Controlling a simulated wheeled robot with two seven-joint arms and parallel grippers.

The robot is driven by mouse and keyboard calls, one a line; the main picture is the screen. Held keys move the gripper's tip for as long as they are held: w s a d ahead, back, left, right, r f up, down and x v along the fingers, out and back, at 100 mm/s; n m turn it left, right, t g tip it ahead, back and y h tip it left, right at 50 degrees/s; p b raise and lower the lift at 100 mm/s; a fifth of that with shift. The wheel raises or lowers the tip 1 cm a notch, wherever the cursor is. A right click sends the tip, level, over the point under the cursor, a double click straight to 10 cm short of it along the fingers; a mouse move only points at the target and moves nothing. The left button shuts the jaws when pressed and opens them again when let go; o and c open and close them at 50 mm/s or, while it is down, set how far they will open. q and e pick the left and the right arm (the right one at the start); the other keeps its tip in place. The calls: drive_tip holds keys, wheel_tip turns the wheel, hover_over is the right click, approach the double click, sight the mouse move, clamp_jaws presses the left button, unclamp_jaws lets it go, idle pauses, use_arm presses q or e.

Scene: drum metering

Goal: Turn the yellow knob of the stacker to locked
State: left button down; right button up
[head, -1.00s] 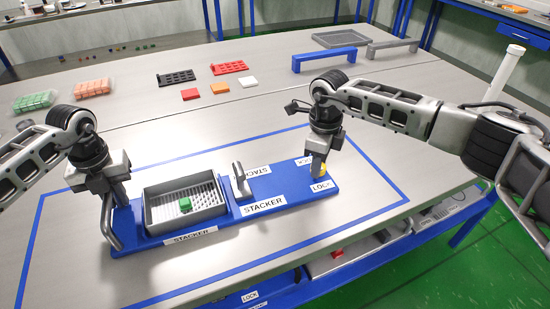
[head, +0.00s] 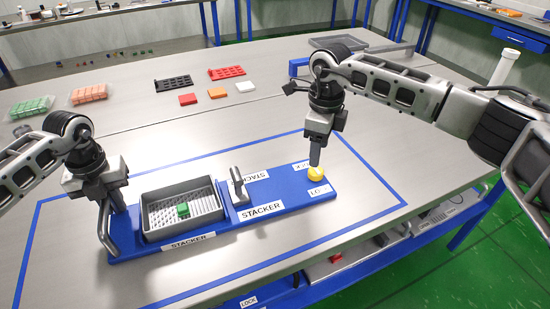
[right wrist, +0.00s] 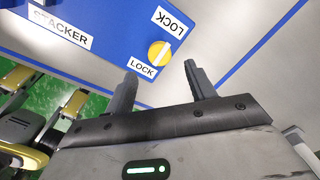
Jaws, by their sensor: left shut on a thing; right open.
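The blue stacker (head: 285,190) lies on the table inside a blue taped outline. Its yellow knob (head: 315,173) sits at its right end, between two LOCK labels, and also shows in the right wrist view (right wrist: 159,54) with a pale bar across its face. My right gripper (head: 315,160) is open and empty, above and just behind the knob; in the right wrist view its two fingers (right wrist: 158,85) are apart and clear of the knob. My left gripper (head: 108,225) is shut on the grey handle at the stacker's left end.
A grey tray (head: 150,228) with a green block (head: 183,210) stands on the stacker, beside an upright grey lever (head: 238,185). Black and red racks (head: 226,73) and coloured tiles lie farther back. The table in front of the stacker is clear.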

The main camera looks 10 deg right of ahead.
sight(316, 170)
wheel_tip(316, 170, up, 6)
idle(0.5)
use_arm(q)
drive_tip(key=c, duration=1.3)
unclamp_jaws()
drive_tip(key=shift+r, duration=0.1)
